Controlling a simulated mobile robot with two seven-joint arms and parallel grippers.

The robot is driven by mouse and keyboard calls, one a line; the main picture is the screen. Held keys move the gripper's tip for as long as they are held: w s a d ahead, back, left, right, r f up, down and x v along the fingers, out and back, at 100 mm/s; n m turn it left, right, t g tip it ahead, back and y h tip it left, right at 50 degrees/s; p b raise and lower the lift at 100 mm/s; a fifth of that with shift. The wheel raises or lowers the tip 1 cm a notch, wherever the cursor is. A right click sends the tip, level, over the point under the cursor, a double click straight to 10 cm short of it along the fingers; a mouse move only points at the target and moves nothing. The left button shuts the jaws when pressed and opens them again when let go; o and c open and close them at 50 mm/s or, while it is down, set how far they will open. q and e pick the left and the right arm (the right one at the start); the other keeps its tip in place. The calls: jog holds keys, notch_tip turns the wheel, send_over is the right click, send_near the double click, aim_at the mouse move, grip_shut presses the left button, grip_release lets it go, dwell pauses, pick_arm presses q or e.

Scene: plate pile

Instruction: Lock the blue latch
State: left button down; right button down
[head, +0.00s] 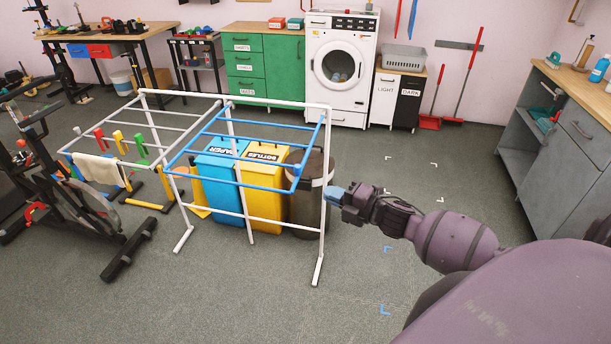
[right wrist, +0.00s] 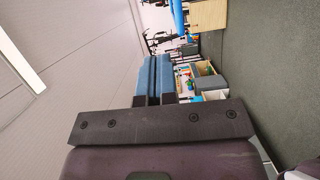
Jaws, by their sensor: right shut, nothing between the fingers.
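The drying rack has a white frame (head: 326,220) and a blue-barred wing (head: 232,184) that looks spread out. A small blue piece (head: 297,171) at the wing's front right corner may be the blue latch; it is too small to tell how it is set. My right gripper (head: 333,194) has blue fingertips and is shut and empty, just right of the rack's right leg. I cannot tell if it touches the leg. In the right wrist view its blue fingers (right wrist: 154,78) lie together with nothing between them. My left gripper is not in view.
Blue paper bin (head: 212,178), yellow bottles bin (head: 262,205) and a dark bin (head: 308,215) stand behind and under the rack. An exercise bike (head: 60,190) is at left. A grey counter (head: 575,150) is at right. The front floor is clear.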

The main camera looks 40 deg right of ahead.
aim_at(298, 170)
jog(key=w+a, duration=0.1)
jog(key=w, duration=0.9)
jog(key=shift+f+p, duration=0.15)
jog(key=shift+p, duration=0.2)
jog(key=w+d+b, duration=0.1)
jog(key=w+d, duration=0.1)
jog(key=shift+w+d+b, duration=0.1)
jog(key=shift+d+b, duration=0.25)
